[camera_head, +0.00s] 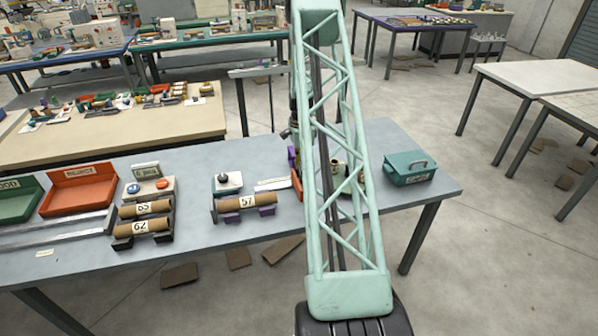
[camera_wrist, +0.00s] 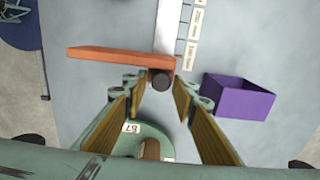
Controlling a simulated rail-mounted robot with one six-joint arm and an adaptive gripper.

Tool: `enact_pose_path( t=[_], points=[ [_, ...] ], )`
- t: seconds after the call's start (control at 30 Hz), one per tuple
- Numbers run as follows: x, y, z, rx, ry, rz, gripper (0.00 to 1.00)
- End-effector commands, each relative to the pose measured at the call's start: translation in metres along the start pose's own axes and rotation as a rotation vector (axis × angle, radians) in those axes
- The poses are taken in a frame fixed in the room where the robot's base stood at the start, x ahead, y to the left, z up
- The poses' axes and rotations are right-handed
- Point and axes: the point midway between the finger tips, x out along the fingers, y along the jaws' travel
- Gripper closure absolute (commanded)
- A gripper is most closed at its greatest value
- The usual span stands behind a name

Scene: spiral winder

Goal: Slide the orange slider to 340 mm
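The orange slider (camera_wrist: 110,56) is a flat bar lying across a pale rail (camera_wrist: 170,25) in the wrist view. A dark round knob (camera_wrist: 160,80) is at its near edge. My gripper (camera_wrist: 158,87) is open, with one finger on each side of the knob and a visible gap to each. I cannot tell how far above the knob the fingertips are. Small label tags (camera_wrist: 194,22) run along the rail, but their numbers are too blurred to read. In the head view, only an edge of the slider (camera_head: 297,185) shows beside my arm, which hides the rest.
A purple open box (camera_wrist: 240,97) stands right of the slider in the wrist view. A green round piece with a number tag (camera_wrist: 131,127) lies below, between the fingers. The head view shows cardboard tubes (camera_head: 246,202), red tray (camera_head: 80,190) and teal box (camera_head: 409,167) on the grey table.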

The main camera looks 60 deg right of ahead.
Motion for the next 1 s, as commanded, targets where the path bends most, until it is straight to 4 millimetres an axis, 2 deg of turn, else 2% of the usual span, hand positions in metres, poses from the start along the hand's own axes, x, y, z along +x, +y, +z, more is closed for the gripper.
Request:
enact_pose_path(
  t=[0.57,0.77,1.0],
  points=[
    [-0.007,0.000,0.002,-0.001,-0.001,0.000,0.71],
    [-0.021,0.000,0.002,-0.001,0.000,-0.001,0.71],
    [-0.050,0.000,0.001,0.000,0.000,-0.001,0.71]
  ],
)
